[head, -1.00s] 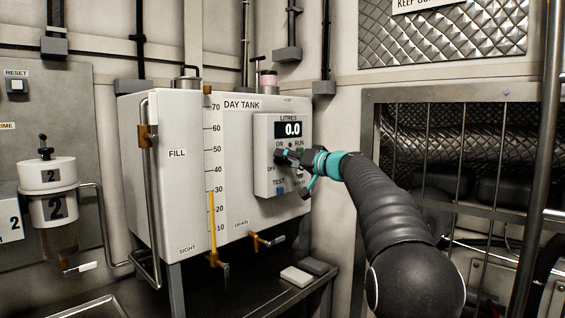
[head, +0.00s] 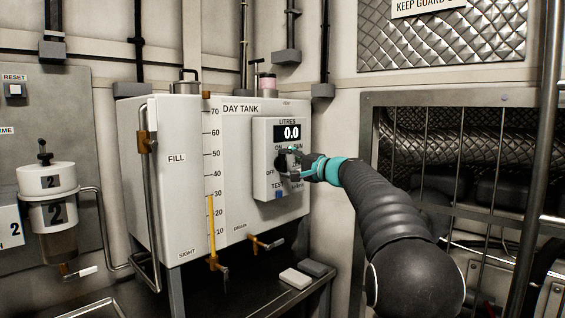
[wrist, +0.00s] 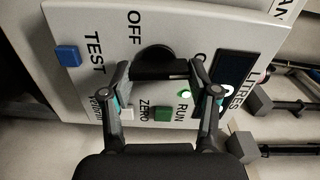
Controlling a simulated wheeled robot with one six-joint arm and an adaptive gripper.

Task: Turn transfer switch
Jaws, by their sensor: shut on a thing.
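The transfer switch is a black rotary knob (wrist: 158,58) on the grey control box (head: 263,180) of the day tank. My gripper (wrist: 161,72) is shut on the knob, with one finger at each end of its bar. In the head view my gripper (head: 290,164) covers much of the knob. OFF, TEST and a partly hidden ON label surround the knob. The display (head: 287,132) reads 0.0 litres. The knob's exact pointer position is hard to tell.
The tank (head: 180,180) has a fill pipe and drain valve. A barred guard frame (head: 450,170) stands right of my arm.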

